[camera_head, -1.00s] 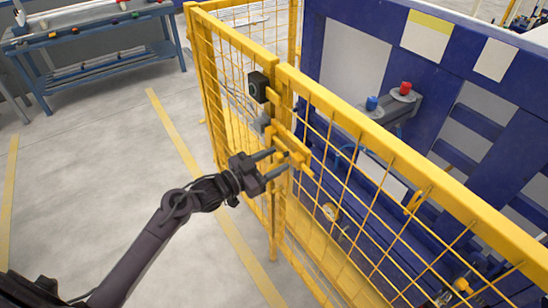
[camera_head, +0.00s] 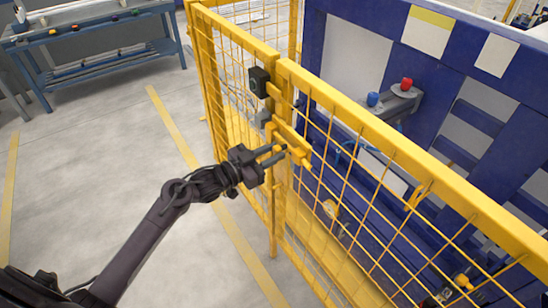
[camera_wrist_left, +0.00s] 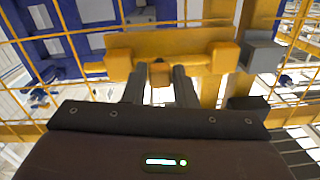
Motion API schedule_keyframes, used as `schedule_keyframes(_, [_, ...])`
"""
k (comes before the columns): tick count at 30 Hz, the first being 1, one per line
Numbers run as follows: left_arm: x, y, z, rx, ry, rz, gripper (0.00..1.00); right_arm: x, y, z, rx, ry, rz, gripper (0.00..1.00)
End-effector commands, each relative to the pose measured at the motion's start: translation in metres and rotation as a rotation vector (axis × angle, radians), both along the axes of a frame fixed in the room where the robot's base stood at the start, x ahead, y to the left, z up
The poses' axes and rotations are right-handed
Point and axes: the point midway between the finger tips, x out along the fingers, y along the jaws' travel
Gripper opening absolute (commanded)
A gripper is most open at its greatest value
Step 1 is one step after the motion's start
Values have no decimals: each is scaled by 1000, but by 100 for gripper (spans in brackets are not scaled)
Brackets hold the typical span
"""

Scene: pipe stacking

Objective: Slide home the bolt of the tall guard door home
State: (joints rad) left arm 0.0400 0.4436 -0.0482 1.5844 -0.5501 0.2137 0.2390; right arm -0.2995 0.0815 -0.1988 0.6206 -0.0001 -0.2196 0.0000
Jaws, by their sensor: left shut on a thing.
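The tall guard door (camera_head: 390,165) is a yellow frame with wire mesh. Its yellow bolt assembly (camera_head: 290,135) sits near the door's left edge, beside the post; it also shows in the left wrist view (camera_wrist_left: 165,44). My left gripper (camera_head: 281,152) reaches it from the left and is shut on the bolt's small yellow handle (camera_wrist_left: 160,74), which lies between the two fingers. A grey block (camera_wrist_left: 262,53) stands to the right of the bolt's bracket in the left wrist view, with a gap between them. The rod end (camera_wrist_left: 94,67) sticks out left there. My right gripper is not in view.
A black box (camera_head: 259,82) is mounted at the top of the post. Behind the mesh stands a blue machine (camera_head: 450,45) with red and blue buttons (camera_head: 406,84). A blue workbench (camera_head: 100,60) is at the back left. The floor left of the fence is clear.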

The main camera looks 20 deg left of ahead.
Motion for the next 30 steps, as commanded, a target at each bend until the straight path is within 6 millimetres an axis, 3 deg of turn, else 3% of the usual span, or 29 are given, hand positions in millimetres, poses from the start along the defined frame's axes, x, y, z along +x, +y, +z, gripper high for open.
schedule_keyframes(1, [10, 13, -3, 6, -7, 9, 0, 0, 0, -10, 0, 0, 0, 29])
schedule_keyframes(6, [26, 34, 0, 3, -8, 9, 0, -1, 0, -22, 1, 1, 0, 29])
schedule_keyframes(16, [29, 39, 3, 2, -7, 13, 0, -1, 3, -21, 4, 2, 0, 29])
schedule_keyframes(17, [29, 39, 3, 2, -7, 14, 26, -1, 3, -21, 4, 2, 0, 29])
schedule_keyframes(21, [29, 39, 3, 2, -7, 13, 44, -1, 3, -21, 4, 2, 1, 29])
schedule_keyframes(30, [27, 38, 2, 2, -4, 8, 47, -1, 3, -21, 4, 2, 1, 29])
